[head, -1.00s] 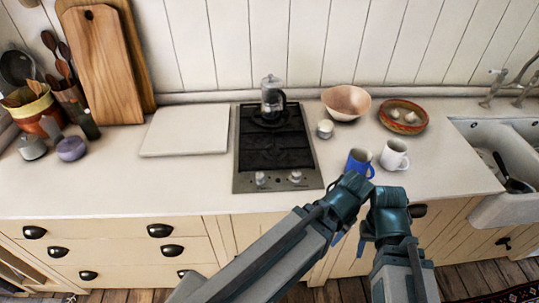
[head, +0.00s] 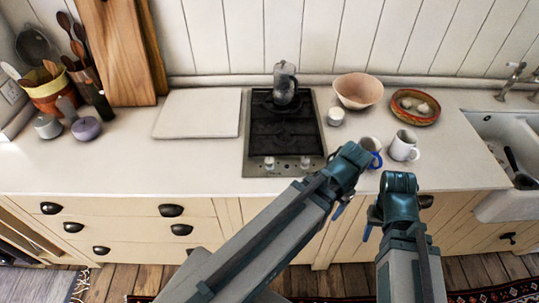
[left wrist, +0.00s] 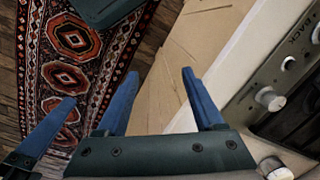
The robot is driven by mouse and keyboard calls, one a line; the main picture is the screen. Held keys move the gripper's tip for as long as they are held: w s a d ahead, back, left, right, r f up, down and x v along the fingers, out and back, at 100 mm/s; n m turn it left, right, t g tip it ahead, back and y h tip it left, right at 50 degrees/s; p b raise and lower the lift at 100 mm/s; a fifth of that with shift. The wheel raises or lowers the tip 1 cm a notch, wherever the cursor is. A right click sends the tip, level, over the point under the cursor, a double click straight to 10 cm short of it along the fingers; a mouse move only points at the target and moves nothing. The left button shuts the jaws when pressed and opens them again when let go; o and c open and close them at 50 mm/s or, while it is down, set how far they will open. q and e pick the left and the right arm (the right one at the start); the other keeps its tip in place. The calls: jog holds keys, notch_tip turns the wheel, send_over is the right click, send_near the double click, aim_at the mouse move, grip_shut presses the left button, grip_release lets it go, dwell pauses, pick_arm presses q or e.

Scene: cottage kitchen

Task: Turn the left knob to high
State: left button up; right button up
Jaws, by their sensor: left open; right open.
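The hob (head: 284,135) is set in the counter. Its left knob (head: 269,164) and right knob (head: 305,163) are pale and stand on the front panel. My left gripper (head: 340,208) is right of and below the knobs in the head view. Its two blue fingers are apart and empty in the left wrist view (left wrist: 162,90). My right gripper (head: 367,230) is open, near the cabinet fronts, its fingers mostly hidden.
A blue mug (head: 373,146), partly hidden by my left arm, and a white mug (head: 404,147) stand right of the hob. A moka pot (head: 284,88) is on the back burner. A white board (head: 198,115) lies left. The counter before the hob is narrow and clear.

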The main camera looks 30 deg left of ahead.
pick_arm(q)
jog(key=w+a+r+m+p, duration=0.2)
jog(key=w+a+r+p, duration=0.15)
jog(key=a, duration=0.25)
jog(key=w+a+r+m+p, duration=0.1)
jog(key=w+a+r+p, duration=0.25)
jog(key=a+r, duration=0.2)
jog(key=m+h+p, duration=0.1)
jog(key=m+p, duration=0.3)
jog(key=p, duration=0.1)
send_near(269, 160)
pick_arm(e)
notch_tip(269, 160, up, 14)
pick_arm(q)
notch_tip(269, 160, down, 9)
jog(key=b, duration=1.4)
jog(key=shift+s+r, duration=0.15)
pick_arm(e)
notch_tip(269, 160, down, 14)
pick_arm(q)
jog(key=shift+r, duration=0.1)
grip_shut()
